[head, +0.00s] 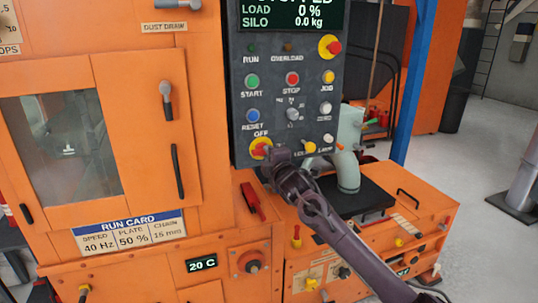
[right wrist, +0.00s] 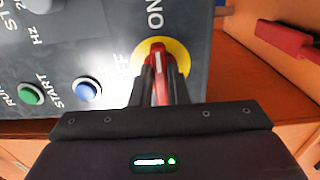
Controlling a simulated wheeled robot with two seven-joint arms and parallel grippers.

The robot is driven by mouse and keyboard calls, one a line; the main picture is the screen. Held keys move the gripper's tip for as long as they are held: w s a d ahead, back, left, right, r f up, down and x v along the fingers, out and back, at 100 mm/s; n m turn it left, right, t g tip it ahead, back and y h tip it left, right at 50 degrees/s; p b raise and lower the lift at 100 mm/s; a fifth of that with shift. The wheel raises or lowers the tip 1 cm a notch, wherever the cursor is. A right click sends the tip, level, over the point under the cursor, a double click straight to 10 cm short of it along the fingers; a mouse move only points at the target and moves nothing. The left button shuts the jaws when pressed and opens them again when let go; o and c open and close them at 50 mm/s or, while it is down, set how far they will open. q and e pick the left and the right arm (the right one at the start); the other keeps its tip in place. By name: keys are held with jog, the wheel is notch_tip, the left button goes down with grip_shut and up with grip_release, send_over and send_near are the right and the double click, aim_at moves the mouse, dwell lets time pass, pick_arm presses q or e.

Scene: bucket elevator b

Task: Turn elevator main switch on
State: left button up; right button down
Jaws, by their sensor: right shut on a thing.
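The main switch (head: 260,149) is a red handle on a yellow disc at the lower left of the grey control panel. In the head view OFF is printed above it. My right gripper (head: 270,162) is at the switch and hides part of it. The right wrist view shows my right gripper (right wrist: 162,88) shut on the red handle (right wrist: 159,66), in front of the yellow disc (right wrist: 181,53). The handle's white line runs up the picture toward the ON print (right wrist: 155,13); part of the OFF print shows at left. My left gripper is not in view.
The control panel (head: 240,95) carries several other buttons and knobs, a blue reset button (head: 253,115) among them. Its screen shows load 0 %. A red handle (head: 252,201) lies below the panel. An orange cabinet (head: 140,120) stands at left; open floor (head: 470,180) shows at right.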

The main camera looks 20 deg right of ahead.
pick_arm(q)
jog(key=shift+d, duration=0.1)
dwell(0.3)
pick_arm(e)
jog(key=c, duration=1.4)
grip_release()
